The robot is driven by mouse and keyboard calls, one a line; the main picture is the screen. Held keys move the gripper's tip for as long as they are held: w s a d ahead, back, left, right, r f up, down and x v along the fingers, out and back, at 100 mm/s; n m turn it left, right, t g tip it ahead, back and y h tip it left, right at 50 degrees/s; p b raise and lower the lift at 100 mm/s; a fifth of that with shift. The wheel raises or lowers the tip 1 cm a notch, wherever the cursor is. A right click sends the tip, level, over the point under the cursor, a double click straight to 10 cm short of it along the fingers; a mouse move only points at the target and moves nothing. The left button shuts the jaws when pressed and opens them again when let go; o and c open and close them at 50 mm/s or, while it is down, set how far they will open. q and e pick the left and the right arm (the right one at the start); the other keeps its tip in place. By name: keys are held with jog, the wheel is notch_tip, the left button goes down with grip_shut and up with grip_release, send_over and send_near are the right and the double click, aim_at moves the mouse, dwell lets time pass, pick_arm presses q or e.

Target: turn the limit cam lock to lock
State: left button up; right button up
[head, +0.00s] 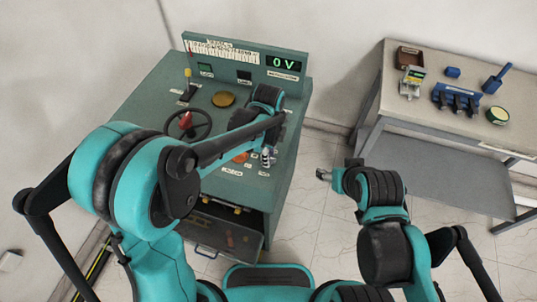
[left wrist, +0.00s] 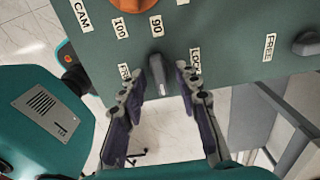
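The limit cam lock looks like a small grey lever knob (left wrist: 158,78) with a pale mark, on the green console face in the left wrist view. A LOCK label (left wrist: 195,58) is to its right; a partly hidden label is at its left. In the head view my left gripper (head: 267,157) is over the console's right side and hides the knob. My right gripper (head: 322,174) is off to the right, over the floor.
The green console (head: 150,120) carries a handwheel (head: 201,118), an orange knob (left wrist: 135,4) and a 0 V display (head: 285,63). An open drawer (head: 225,228) juts from its front. A side table (head: 410,115) with tools stands at right, with clear floor between.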

pick_arm(q)
grip_shut()
jog(key=shift+n, duration=0.3)
jog(key=n, duration=0.3)
jog(key=shift+n, duration=0.3)
jog(key=n, duration=0.3)
jog(key=shift+n, duration=0.3)
jog(key=n, duration=0.5)
jog(key=shift+n, duration=2.5)
